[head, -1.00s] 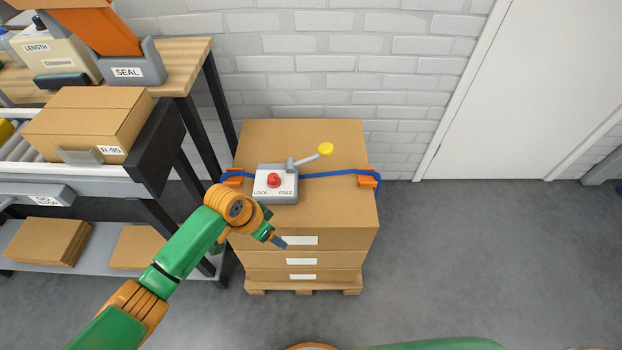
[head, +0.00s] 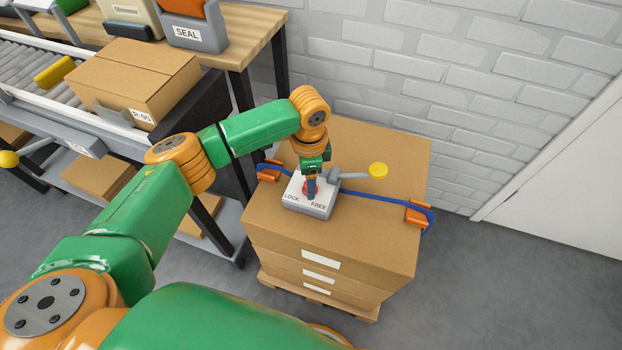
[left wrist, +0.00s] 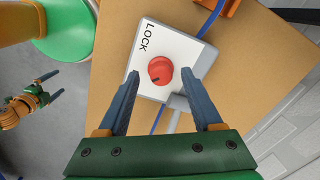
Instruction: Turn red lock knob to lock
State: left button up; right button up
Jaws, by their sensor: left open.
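The red lock knob (left wrist: 160,68) sits on the white face of a grey lock box (head: 322,208) on top of the carton stack. In the left wrist view its dark mark points down and left, away from the word LOCK (left wrist: 147,38). The word FREE (head: 318,205) shows in the head view. My left gripper (head: 311,194) is above the box, pointing down. Its open fingers (left wrist: 160,72) stand on either side of the knob, with gaps visible. In the head view it partly hides the knob (head: 306,189). My right gripper (left wrist: 50,87) shows at the left of the wrist view, fingers apart.
A blue strap (head: 385,199) with orange clips (head: 418,214) crosses the top carton (head: 350,240). A conveyor with a carton (head: 135,80) and a bench stand at left. A brick wall is behind.

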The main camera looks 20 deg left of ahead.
pick_arm(q)
jog(key=shift+w+f, duration=0.1)
jog(key=shift+f, duration=0.5)
grip_shut()
jog(key=shift+r, duration=0.1)
